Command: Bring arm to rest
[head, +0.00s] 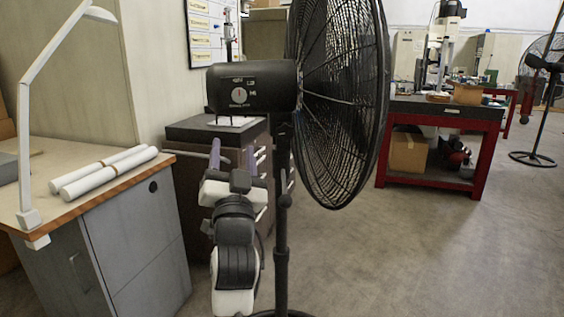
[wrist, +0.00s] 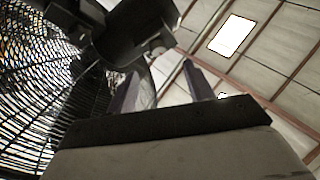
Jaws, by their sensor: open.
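My gripper (head: 232,153) is in the middle left of the head view, at the end of my raised white and black arm. Its two purplish fingers point upward, apart, with nothing seen between them. In the wrist view my gripper (wrist: 160,72) shows its fingers spread against the ceiling. A large black pedestal fan (head: 338,100) stands close to the arm, its motor housing above the fingers in the head view. The fan's grille (wrist: 38,95) fills the left of the wrist view. I cannot tell the exact gap between fan and gripper.
A desk (head: 125,195) with white paper rolls (head: 105,171) and a lamp (head: 30,120) stands at left. A dark-topped cabinet (head: 185,190) is behind my arm. A red workbench (head: 440,112) stands at back right.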

